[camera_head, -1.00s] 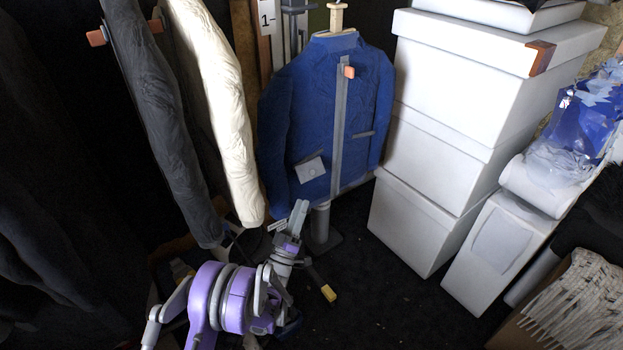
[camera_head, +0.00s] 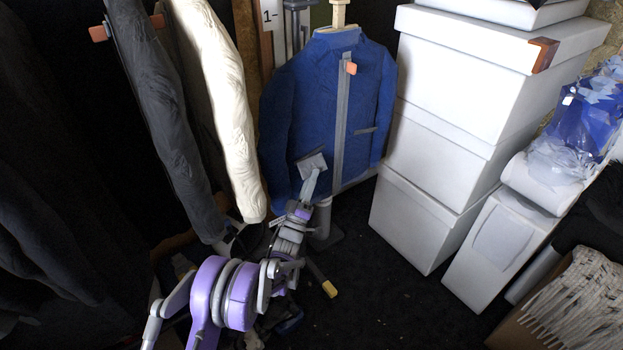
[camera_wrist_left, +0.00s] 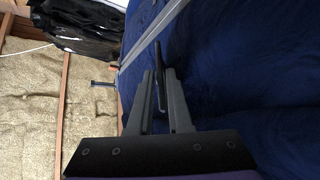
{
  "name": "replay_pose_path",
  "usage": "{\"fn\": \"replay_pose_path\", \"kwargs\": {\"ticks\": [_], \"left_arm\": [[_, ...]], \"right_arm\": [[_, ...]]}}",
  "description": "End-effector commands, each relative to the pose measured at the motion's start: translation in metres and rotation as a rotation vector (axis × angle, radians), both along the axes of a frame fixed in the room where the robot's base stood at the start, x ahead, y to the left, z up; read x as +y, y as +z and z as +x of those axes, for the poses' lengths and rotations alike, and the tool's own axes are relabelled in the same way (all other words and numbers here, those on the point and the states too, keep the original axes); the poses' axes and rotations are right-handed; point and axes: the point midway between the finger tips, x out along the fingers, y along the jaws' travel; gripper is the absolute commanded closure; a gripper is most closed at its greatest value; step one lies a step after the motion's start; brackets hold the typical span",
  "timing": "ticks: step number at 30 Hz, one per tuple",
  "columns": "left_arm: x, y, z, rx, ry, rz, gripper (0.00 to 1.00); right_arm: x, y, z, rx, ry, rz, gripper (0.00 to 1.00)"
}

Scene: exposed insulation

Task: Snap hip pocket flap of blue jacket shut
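The blue jacket (camera_head: 298,105) hangs upright on a stand in the head view, with a grey zip strip down its front. The grey hip pocket flap (camera_head: 309,161) is low on the jacket's left side in the picture. My left gripper (camera_head: 313,174) is at the flap and covers its lower part. In the left wrist view the two fingers (camera_wrist_left: 158,75) are apart, with a thin dark edge, seemingly the flap (camera_wrist_left: 158,58), between them. Gaps show on both sides of it. The jacket's blue cloth (camera_wrist_left: 235,60) fills the right side there. The flap's snap is hidden. My right gripper is not in view.
Stacked white boxes (camera_head: 440,145) stand close to the right of the jacket. A cream garment (camera_head: 222,100) and a dark grey one (camera_head: 160,120) hang to its left. A yellow-tipped tool (camera_head: 329,289) lies on the dark floor. The floor front centre is mostly clear.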

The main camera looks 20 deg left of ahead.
Motion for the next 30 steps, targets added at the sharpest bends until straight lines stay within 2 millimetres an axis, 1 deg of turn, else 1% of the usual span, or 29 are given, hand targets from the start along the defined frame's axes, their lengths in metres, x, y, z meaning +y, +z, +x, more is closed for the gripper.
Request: {"fn": "replay_pose_path", "kwargs": {"ticks": [1,2,3,12,14,18,21,30], "left_arm": [[0.0,0.0,0.0,0.0,0.0,0.0,0.94],[0.0,0.0,0.0,0.0,0.0,0.0,0.99],[0.0,0.0,0.0,0.0,0.0,0.0,1.0],[0.001,-0.001,0.0,-0.004,0.001,0.006,1.0],[0.003,-0.004,0.002,-0.025,0.003,0.034,1.0],[0.009,-0.011,0.007,-0.111,0.003,0.143,1.0],[0.011,-0.011,0.009,-0.151,0.001,0.194,1.0],[0.011,-0.009,0.008,-0.162,0.0,0.21,1.0]], "right_arm": [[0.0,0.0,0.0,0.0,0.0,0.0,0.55],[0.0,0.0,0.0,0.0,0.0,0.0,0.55],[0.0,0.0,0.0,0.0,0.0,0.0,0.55],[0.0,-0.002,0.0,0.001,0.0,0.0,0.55],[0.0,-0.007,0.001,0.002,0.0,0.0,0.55],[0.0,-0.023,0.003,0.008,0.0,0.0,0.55],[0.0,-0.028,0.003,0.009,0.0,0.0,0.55],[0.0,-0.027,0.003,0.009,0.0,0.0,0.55]]}}
